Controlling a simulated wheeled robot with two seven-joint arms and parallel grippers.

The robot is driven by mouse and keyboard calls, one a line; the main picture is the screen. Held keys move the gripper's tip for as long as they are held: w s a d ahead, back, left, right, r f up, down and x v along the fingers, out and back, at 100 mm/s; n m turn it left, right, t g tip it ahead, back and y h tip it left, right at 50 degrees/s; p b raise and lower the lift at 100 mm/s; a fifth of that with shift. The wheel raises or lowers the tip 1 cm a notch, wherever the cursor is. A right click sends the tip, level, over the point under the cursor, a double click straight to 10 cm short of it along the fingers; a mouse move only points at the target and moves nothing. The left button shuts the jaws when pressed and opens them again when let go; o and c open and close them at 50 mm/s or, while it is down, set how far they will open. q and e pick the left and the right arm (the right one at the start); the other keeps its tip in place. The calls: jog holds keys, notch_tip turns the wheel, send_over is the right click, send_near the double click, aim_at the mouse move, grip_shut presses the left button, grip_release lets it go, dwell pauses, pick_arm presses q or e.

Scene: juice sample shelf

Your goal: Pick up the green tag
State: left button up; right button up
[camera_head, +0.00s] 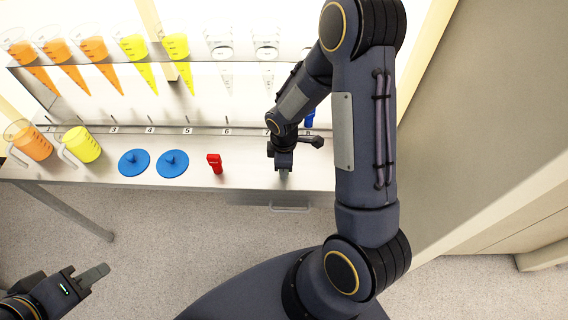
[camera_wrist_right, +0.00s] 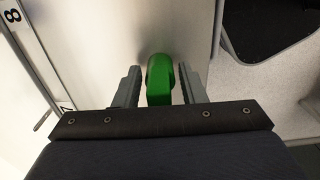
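The green tag (camera_wrist_right: 160,80) shows in the right wrist view, standing on the pale counter (camera_wrist_right: 105,35). My right gripper (camera_wrist_right: 160,88) is open, with one finger on each side of the tag and a narrow gap on both sides. In the head view the right gripper (camera_head: 284,172) is low over the counter's front part and hides the tag. My left gripper (camera_head: 95,274) is at the lower left of the head view, over the floor and away from the counter. Its finger opening cannot be made out.
A red tag (camera_head: 215,163) and two blue lids (camera_head: 134,162) (camera_head: 172,163) are left of the right gripper. An orange jug (camera_head: 33,141) and a yellow jug (camera_head: 82,146) stand farther left. A blue object (camera_head: 309,118) is partly behind my right arm. Several cones hang behind.

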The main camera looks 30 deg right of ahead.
jog(key=c, duration=0.6)
